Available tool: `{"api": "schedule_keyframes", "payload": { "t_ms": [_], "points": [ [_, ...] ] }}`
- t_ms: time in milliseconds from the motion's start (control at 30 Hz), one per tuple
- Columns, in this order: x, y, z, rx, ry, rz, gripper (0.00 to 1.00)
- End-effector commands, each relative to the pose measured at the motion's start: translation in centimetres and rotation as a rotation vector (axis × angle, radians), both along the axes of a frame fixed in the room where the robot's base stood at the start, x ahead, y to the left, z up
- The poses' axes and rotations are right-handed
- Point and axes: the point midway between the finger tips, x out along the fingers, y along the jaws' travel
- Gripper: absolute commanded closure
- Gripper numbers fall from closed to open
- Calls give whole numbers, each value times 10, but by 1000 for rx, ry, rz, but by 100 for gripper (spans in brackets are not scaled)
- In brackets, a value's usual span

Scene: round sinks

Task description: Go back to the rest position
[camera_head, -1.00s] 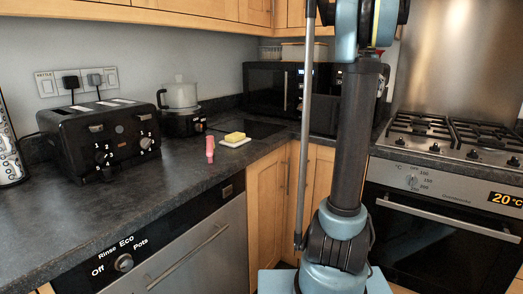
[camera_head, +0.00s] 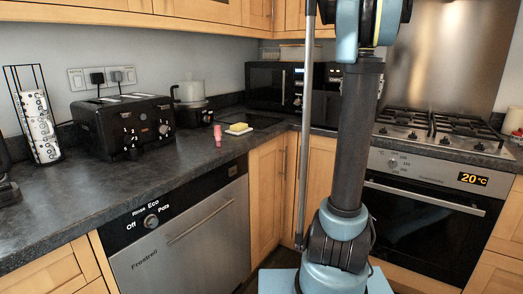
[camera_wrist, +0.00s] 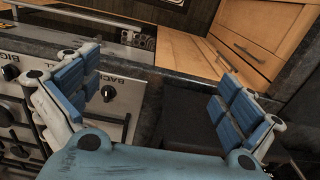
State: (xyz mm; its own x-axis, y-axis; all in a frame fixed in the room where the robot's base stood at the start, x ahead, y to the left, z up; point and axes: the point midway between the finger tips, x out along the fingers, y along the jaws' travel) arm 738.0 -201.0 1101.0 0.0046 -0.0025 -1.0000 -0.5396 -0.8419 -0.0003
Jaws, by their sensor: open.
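My gripper (camera_wrist: 160,97) is in the wrist view, with its two blue-padded fingers spread wide apart. Nothing is between the fingers. The gripper is above the hob's knob panel (camera_wrist: 122,92) and the dark worktop edge; its exact height cannot be told. In the head view my arm's column and lower links stand in the middle, and the gripper is out of that picture.
The oven (camera_head: 425,205) under the gas hob (camera_head: 440,128) is at the right. A worktop (camera_head: 120,185) along the left holds a toaster (camera_head: 122,125), a pink bottle (camera_head: 218,135) and yellow butter (camera_head: 238,127). The dishwasher (camera_head: 185,245) is below. A microwave (camera_head: 285,87) stands in the corner.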

Motion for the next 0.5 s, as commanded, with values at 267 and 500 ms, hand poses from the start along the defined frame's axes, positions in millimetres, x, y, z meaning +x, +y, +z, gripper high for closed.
{"api": "schedule_keyframes", "payload": {
  "t_ms": [267, 500],
  "points": [
    [-26, 30, -15, -7, -17, 53, 0],
    [-63, 67, -43, -15, -39, 125, 0]
  ]
}}
